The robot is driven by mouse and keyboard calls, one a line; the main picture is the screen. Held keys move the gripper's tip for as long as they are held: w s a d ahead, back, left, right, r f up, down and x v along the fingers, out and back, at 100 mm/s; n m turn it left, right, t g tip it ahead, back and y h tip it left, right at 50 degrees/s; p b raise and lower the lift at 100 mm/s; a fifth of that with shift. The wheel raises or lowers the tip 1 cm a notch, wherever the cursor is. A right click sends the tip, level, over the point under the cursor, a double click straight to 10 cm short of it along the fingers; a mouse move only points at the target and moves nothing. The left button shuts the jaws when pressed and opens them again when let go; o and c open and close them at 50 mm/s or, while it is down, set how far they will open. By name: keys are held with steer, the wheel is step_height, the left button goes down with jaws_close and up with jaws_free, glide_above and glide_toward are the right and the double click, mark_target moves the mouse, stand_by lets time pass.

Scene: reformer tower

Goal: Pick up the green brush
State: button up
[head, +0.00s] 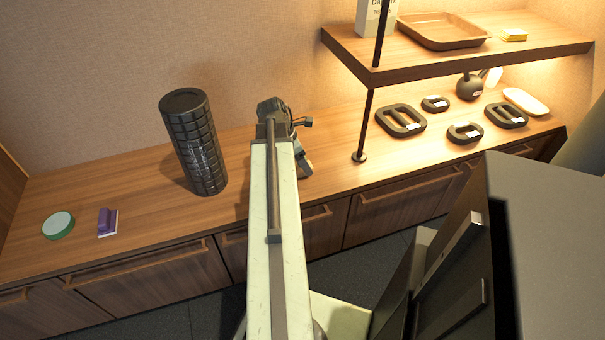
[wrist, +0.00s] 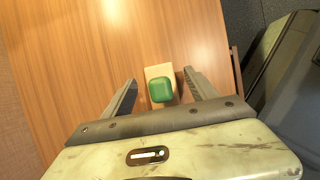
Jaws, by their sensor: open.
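The green brush (wrist: 161,90) shows in the wrist view as a rounded green block on a pale, light-wood-coloured base. It lies on the wooden counter (wrist: 120,40). My gripper (wrist: 160,77) is open, with one finger on each side of the brush. I cannot tell the height of the fingers above the counter. In the head view my arm hides the brush, and only the back of my wrist shows over the counter.
A black ridged roller (head: 196,145) stands upright left of my arm. Further left lie a purple block (head: 106,221) and a round green-rimmed item (head: 58,225). A black post (head: 365,120) and a shelf (head: 450,60) stand right, with several dark weights (head: 401,120) below.

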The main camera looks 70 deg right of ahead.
steer(key=shift+b+x, duration=0.35)
steer(key=shift+x, duration=0.7)
steer(key=shift+r, duration=0.1)
jaws_close()
steer(key=shift+r+p, duration=0.15)
steer(key=shift+p, duration=0.15)
